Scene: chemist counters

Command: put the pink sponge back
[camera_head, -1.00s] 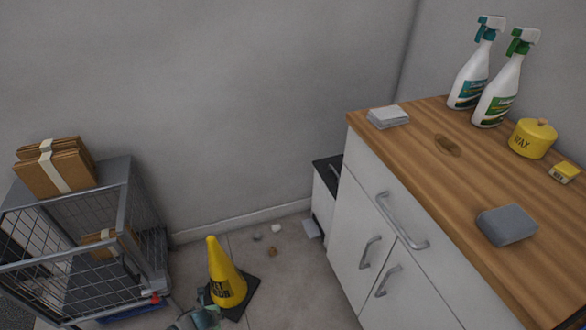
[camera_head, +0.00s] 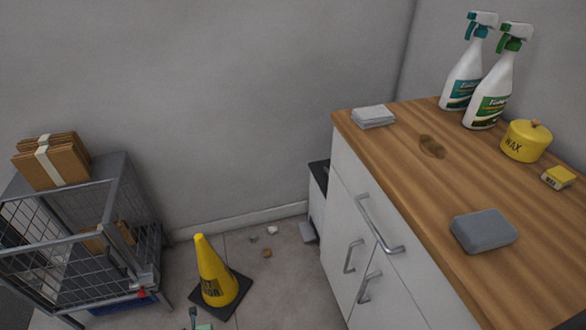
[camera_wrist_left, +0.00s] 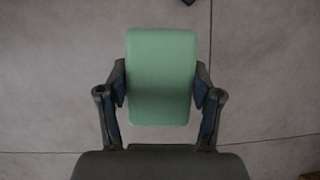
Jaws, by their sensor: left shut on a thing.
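My left gripper (camera_wrist_left: 160,88) is shut on a pale green sponge-like block (camera_wrist_left: 160,60), with one finger on each side of it, over bare floor. In the head view only a bit of the gripper and a green edge (camera_head: 204,327) show at the bottom. No pink sponge is seen. A grey sponge-like block (camera_head: 484,231) lies on the wooden counter top (camera_head: 400,165), near its front edge. My right gripper is not seen.
On the counter are two spray bottles (camera_head: 490,95), a yellow wax tin (camera_head: 525,142), a small yellow box (camera_head: 559,178), folded white cloths (camera_head: 373,117) and a brown stain (camera_head: 431,147). A yellow cone (camera_head: 214,275), floor litter (camera_head: 267,253) and a wire cart (camera_head: 125,215) stand left.

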